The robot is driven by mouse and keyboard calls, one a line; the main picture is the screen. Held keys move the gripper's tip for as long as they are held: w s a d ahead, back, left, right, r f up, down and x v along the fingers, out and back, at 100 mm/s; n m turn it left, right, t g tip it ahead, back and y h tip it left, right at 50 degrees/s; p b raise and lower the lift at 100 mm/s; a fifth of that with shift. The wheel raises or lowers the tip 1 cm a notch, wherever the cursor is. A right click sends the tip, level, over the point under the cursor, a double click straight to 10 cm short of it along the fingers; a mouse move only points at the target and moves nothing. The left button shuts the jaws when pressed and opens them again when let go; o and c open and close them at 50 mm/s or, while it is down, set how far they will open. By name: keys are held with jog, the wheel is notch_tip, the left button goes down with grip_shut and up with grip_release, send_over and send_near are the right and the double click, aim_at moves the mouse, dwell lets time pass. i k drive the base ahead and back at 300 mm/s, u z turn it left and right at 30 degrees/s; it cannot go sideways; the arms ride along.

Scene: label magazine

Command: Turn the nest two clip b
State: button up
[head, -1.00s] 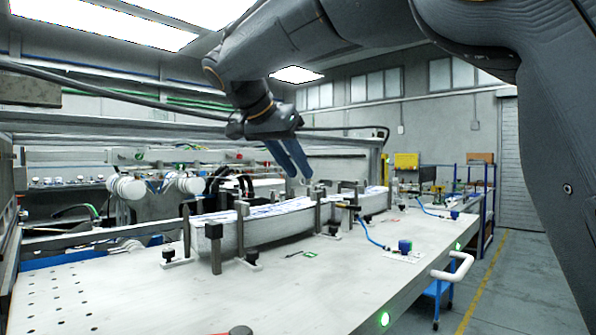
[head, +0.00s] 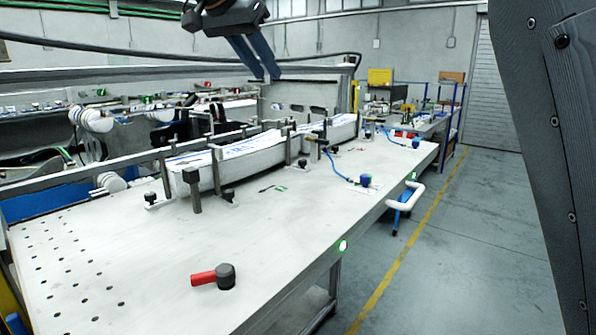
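Two label nests stand end to end on the white table, each with a stack of white labels between dark upright posts: a nearer stack (head: 225,162) and a farther stack (head: 340,128). Small black-knobbed clips stand by the nearer stack, one at its left (head: 151,198) and one at its front (head: 229,196). Another clip (head: 303,164) stands near the joint of the stacks. I cannot tell which is nest two clip b. My gripper (head: 266,78) is above and behind the nests, its two blue fingers pointing down, slightly apart and empty, touching nothing.
A red-handled black knob (head: 226,276) sits on the near part of the table (head: 130,240). Machinery with white rollers (head: 97,118) stands behind. Floor at right is clear.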

aim_at(219, 151)
jog(key=k, duration=1)
